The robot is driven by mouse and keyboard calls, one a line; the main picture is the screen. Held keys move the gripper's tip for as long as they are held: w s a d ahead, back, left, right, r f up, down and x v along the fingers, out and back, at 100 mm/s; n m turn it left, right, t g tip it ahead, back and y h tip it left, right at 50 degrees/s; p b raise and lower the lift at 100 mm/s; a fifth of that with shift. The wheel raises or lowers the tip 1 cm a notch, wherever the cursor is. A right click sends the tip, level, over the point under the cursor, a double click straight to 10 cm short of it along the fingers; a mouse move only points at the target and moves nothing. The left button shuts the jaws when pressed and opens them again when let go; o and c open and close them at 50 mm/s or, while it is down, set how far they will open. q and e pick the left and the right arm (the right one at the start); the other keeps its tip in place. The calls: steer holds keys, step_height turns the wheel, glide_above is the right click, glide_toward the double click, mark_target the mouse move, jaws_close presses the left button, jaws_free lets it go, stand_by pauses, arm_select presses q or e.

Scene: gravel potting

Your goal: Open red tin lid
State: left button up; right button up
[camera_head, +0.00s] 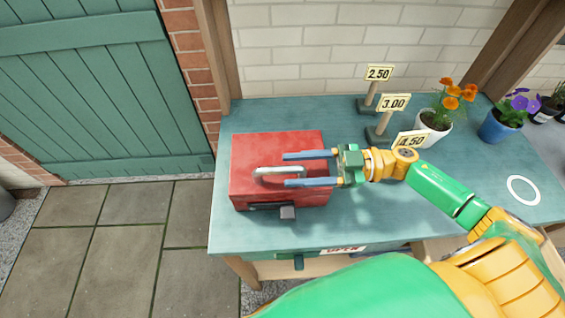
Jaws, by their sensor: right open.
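The red tin (245,187) stands at the left end of the teal table, with its lid (270,145) down. A light metal handle (279,172) sits on the lid, and a dark latch (287,211) shows at the tin's front. My right gripper (286,169) reaches in from the right over the lid. Its two blue fingers are apart, one behind the handle's right end and one in front of it, with nothing held. I cannot tell whether the fingers touch the lid. My left gripper is not in view.
Price signs (393,103) stand at the back of the table (255,115). A white pot (432,132) with orange flowers and a blue pot (500,126) with purple flowers stand at the back right. A white ring (523,190) marks the right side. The front middle of the table is clear.

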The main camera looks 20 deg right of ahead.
steer(key=x, duration=0.3)
steer(key=shift+r+p, duration=0.1)
steer(key=shift+p, duration=0.2)
jaws_close()
stand_by(1.1)
